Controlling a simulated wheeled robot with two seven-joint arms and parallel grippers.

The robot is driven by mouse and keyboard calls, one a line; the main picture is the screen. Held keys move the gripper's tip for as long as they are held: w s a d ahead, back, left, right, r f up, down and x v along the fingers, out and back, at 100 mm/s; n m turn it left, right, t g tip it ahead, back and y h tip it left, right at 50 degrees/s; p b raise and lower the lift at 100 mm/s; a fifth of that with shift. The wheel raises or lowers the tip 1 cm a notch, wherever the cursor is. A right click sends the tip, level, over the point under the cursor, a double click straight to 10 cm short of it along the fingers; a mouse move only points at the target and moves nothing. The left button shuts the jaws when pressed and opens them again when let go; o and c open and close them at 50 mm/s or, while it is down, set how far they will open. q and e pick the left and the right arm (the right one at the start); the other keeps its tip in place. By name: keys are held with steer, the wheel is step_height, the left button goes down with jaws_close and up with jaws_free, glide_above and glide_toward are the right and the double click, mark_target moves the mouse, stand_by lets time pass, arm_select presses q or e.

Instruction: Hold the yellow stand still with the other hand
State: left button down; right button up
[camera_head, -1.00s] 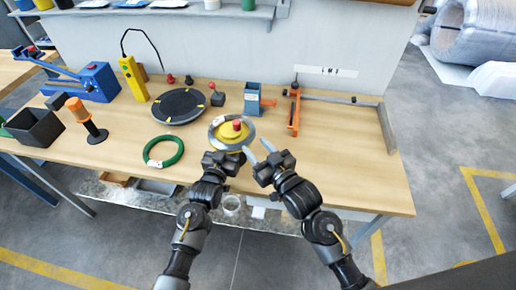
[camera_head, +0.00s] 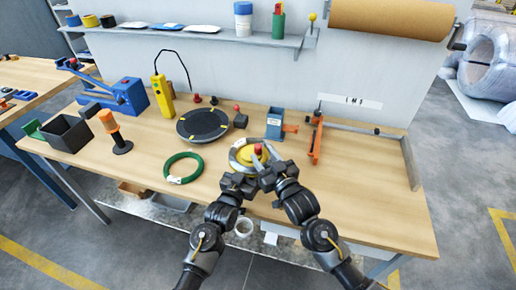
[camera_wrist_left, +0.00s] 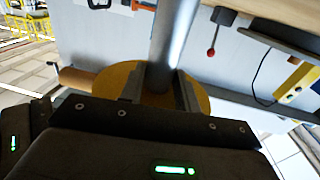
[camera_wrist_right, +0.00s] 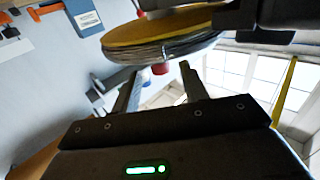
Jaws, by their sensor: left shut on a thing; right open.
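The yellow stand (camera_head: 240,163) is near the table's front edge. It has a yellow disc carrying a grey coil (camera_head: 235,153), with a red knob (camera_head: 258,148) on top. The left wrist view, roughly upside down, shows its yellow disc (camera_wrist_left: 202,92) and a grey post (camera_wrist_left: 172,40). My right gripper (camera_wrist_right: 160,85) is open and empty, just above the disc. The right wrist view, also upside down, shows the coil (camera_wrist_right: 165,45) and the red knob (camera_wrist_right: 160,69) ahead of its fingers. The left fingertips are hidden in the head view.
A green ring (camera_head: 183,168) lies left of the stand. A black turntable (camera_head: 203,124), a blue box (camera_head: 275,122) and an orange clamp (camera_head: 316,140) stand behind. A black bin (camera_head: 68,133) is at the left. The table's right front is clear.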

mark_target(260, 151)
steer(key=shift+x, duration=2.35)
